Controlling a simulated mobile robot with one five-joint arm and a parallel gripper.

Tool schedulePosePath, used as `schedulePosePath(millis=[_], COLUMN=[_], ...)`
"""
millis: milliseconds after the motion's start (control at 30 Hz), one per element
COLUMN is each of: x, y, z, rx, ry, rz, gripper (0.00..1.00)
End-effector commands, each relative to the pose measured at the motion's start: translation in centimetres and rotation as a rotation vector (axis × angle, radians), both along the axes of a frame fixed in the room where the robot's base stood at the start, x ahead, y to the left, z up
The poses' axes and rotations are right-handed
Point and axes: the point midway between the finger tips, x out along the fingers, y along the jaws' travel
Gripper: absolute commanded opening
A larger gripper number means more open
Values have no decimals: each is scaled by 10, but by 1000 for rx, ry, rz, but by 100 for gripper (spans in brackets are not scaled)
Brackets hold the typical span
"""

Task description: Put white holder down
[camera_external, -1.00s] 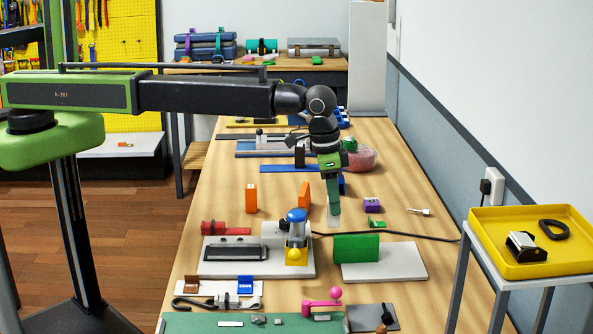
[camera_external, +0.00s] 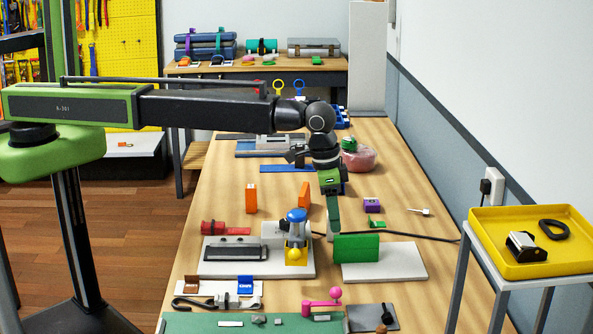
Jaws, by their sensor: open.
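My gripper (camera_external: 335,228) points down at the middle of the table, just behind the left end of a green block (camera_external: 357,248). It is open. A small pale patch (camera_external: 329,237), perhaps part of the white holder, shows low beside the fingertips, left of the green block. Most of it is hidden, so I cannot tell its full shape or whether it touches the fingers.
The green block stands on a white plate (camera_external: 402,262). Left of my gripper is a white base (camera_external: 215,268) with a blue-and-yellow fitting (camera_external: 297,232). Orange blocks (camera_external: 251,198) and a purple block (camera_external: 372,205) stand behind. A black cable (camera_external: 415,238) runs right.

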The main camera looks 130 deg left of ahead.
Motion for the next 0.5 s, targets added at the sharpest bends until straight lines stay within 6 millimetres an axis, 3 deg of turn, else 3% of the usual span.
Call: schedulePosePath(millis=[267, 500], x=[-1, -6], y=[-1, -6], z=[16, 64], rx=[0, 0], ry=[0, 0], rz=[0, 0], gripper=[49, 49])
